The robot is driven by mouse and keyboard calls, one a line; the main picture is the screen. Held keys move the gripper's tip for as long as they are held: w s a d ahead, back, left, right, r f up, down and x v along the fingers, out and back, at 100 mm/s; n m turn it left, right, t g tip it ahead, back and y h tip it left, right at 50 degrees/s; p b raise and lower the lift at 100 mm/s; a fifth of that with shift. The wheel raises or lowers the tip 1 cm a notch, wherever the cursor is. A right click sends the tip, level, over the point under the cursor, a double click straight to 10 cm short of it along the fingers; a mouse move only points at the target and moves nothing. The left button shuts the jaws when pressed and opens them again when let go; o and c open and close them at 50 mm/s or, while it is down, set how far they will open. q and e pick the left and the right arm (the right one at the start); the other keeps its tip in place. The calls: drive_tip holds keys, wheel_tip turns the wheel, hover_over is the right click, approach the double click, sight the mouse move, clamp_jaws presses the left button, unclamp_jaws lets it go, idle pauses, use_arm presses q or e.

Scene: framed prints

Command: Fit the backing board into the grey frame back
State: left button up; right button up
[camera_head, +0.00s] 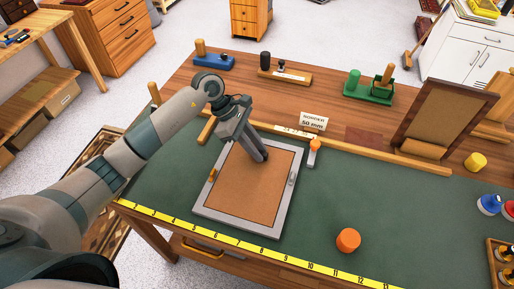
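The grey frame (234,224) lies flat on the green mat, back side up. A brown backing board (245,190) lies within its four sides and looks level with them; I cannot tell whether every edge is fully seated. A small orange-brown piece (212,175) is on the frame's left side and a grey metal piece (292,178) on its right side. My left gripper (262,156) reaches over the frame's far side, fingers pointing down at the board's far part. Its fingers look close together, and their gap and contact are unclear. My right gripper is out of view.
An orange-topped tool (313,150) lies right of the frame. An orange cylinder (348,240) stands on the mat at front right. A wooden frame (440,118) stands tilted at back right. A yellow ruler (250,246) runs along the front edge. The mat between is clear.

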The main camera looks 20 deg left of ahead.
use_arm(q)
drive_tip(key=shift+o, duration=0.8)
drive_tip(key=shift+r, duration=0.1)
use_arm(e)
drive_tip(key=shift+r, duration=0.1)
